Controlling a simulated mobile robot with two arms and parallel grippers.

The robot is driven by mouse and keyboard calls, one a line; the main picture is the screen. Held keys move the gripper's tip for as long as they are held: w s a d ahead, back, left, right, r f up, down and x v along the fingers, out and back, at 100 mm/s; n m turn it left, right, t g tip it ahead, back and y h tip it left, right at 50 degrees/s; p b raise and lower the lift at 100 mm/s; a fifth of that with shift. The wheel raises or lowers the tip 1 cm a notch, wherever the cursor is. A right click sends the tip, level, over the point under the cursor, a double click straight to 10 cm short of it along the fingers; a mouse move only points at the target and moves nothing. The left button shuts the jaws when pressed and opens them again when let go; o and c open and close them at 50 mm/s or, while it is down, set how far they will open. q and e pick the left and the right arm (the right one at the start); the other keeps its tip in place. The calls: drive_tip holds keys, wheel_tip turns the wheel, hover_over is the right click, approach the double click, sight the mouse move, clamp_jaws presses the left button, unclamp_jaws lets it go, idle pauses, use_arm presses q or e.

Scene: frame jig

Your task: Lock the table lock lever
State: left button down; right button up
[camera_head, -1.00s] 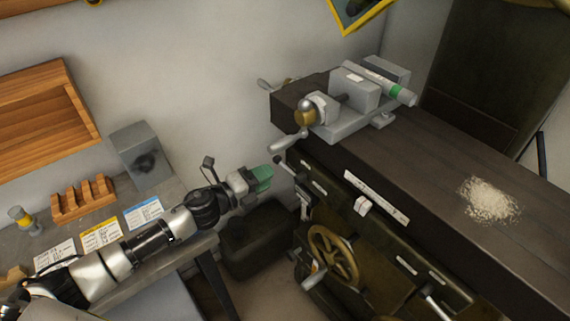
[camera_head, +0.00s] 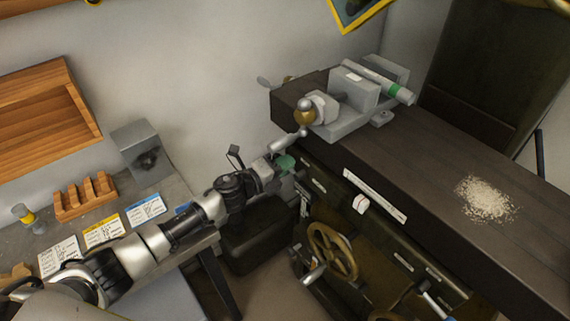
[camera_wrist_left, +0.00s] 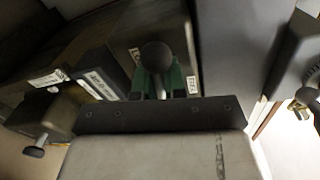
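In the left wrist view, a lever with a round black knob (camera_wrist_left: 156,55) stands out from the dark machine front, between two small white labels; the right label (camera_wrist_left: 192,85) seems to read FREE. My left gripper's green fingers (camera_wrist_left: 160,80) lie on either side of the lever behind the knob, with a dark gap between them. I cannot tell whether they touch the lever. In the head view my left gripper (camera_head: 288,164) is at the machine's left front corner, below the vise, and hides the knob. My right gripper is not in view.
The machine table (camera_head: 430,170) carries a grey vise (camera_head: 352,95) and a pile of pale chips (camera_head: 486,199). A handwheel (camera_head: 332,250) projects from the machine front below my gripper. A side bench with cards and a wooden rack (camera_head: 86,197) stands at the left.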

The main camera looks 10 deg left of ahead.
use_arm(q)
drive_tip(key=shift+f+n, duration=0.25)
drive_tip(key=shift+n, duration=0.4)
drive_tip(key=shift+f+n, duration=0.25)
drive_tip(key=shift+n, duration=0.4)
drive_tip(key=c, duration=1.2)
unclamp_jaws()
drive_tip(key=shift+a, duration=0.15)
drive_tip(key=shift+b+v, duration=1)
drive_tip(key=shift+v, duration=4.35)
